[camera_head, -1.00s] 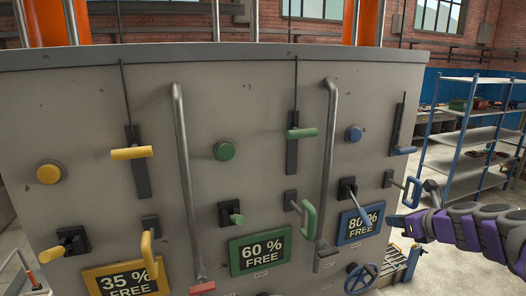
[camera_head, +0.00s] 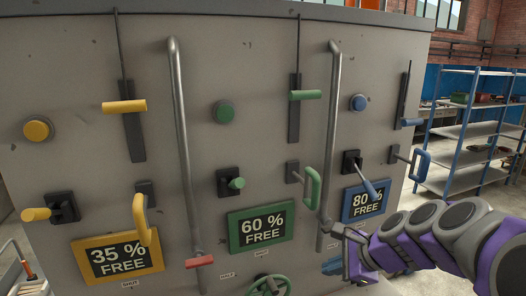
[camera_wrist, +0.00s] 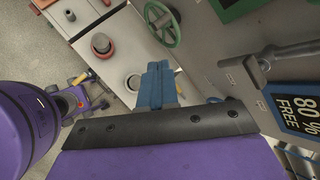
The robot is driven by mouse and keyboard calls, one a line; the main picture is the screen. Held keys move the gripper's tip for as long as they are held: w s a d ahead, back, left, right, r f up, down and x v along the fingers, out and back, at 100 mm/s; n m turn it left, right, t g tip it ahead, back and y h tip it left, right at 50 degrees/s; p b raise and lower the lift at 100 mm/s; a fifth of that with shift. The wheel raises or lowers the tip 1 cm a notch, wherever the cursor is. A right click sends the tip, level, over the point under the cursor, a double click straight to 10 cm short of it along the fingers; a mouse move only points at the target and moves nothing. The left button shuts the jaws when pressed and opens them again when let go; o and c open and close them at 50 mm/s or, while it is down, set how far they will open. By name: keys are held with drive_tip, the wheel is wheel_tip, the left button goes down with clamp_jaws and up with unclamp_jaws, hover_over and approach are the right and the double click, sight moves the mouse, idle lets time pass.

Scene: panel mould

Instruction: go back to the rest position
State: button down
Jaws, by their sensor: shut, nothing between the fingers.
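My gripper (camera_head: 342,243) is at the lower right of the head view, at the end of my purple arm. It is shut and empty. It is in front of the panel's lower right part, below the blue 80 % label (camera_head: 367,201). I cannot tell its exact distance from the panel. In the wrist view the dark bolted edge of my gripper (camera_wrist: 165,127) crosses the lower middle.
The grey panel (camera_head: 75,110) carries levers, knobs and labels. A green handwheel (camera_head: 268,285) is low in the middle. Two long grey bars (camera_head: 183,150) run down the panel. A shelf rack (camera_head: 475,130) stands at the back right. Floor shows between the panel and rack.

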drive_tip(key=s+a+f+n+g+h+b, duration=0.2)
drive_tip(key=s+a+f+n+g+b, duration=0.35)
drive_tip(key=s+f, duration=0.7)
drive_tip(key=s+d+f+n+g+h+b, duration=0.1)
drive_tip(key=s+f+n+h+b, duration=0.1)
drive_tip(key=s+f+n+b, duration=0.3)
drive_tip(key=s+d+f+n+g+h+b, duration=0.1)
drive_tip(key=s+f+n+b, duration=0.4)
drive_tip(key=s, duration=0.8)
wheel_tip(320, 180, down, 4)
drive_tip(key=d+n+h, duration=0.1)
drive_tip(key=n, duration=0.2)
drive_tip(key=shift+s+d, duration=0.25)
drive_tip(key=shift+s, duration=0.1)
drive_tip(key=shift+n, duration=0.25)
